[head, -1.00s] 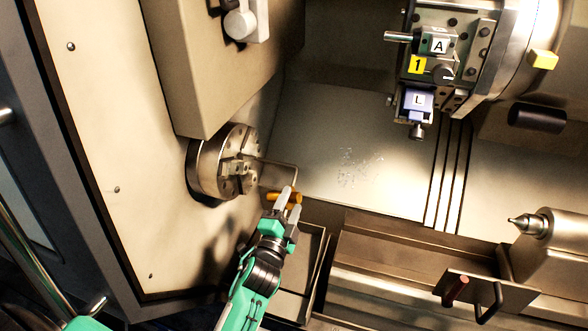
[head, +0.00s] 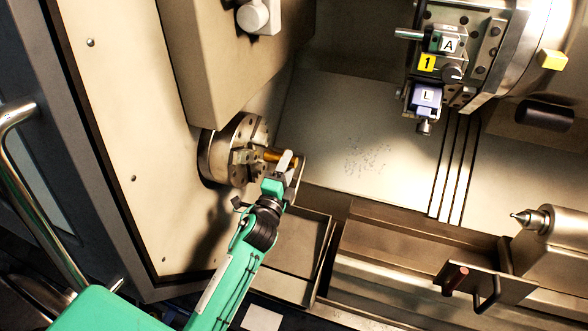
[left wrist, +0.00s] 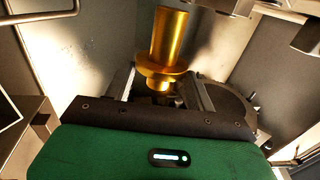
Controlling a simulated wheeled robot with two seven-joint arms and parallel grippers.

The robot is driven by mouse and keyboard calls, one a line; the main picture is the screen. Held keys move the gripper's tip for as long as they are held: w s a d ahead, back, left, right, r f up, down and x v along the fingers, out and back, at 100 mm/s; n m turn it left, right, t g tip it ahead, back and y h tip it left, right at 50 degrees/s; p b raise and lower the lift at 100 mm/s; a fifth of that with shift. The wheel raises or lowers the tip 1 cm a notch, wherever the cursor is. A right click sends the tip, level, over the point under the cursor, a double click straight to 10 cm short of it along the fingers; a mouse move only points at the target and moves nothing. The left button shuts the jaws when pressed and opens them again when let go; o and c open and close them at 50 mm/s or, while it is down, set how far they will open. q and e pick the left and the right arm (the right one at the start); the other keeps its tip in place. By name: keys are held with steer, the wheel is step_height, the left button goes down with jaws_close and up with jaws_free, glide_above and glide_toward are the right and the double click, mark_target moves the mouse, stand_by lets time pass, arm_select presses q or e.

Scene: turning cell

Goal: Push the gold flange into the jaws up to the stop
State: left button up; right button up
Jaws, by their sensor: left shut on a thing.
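The gold flange (head: 271,156) is a small golden piece held by my left gripper (head: 284,162), just right of the chuck (head: 215,160). In the left wrist view the gold flange (left wrist: 168,35) shows a long cylinder and a wide collar, with the dark fingers of my left gripper (left wrist: 160,88) shut around its lower part. The chuck jaws (head: 242,160) stand on the chuck's face. The flange's left end is close to the jaws, and I cannot tell whether it is inside them or touching. The stop is not visible. My right gripper is not in view.
The beige headstock cover (head: 215,70) overhangs the chuck. A tool turret (head: 490,50) with blocks marked A and L is at the upper right. The tailstock centre (head: 530,218) is at the lower right. The machine floor between them is clear.

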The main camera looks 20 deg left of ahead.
mark_target(273, 162)
arm_select(q)
steer(key=shift+s+a, duration=0.15)
steer(key=shift+a, duration=1.9)
steer(key=shift+a+f, duration=0.25)
steer(key=shift+a, duration=0.4)
steer(key=shift+a, duration=0.4)
steer(key=o, duration=1.4)
steer(key=shift+a+f, duration=0.1)
steer(key=shift+c, duration=0.2)
steer(key=c, duration=0.5)
steer(key=shift+d, duration=0.2)
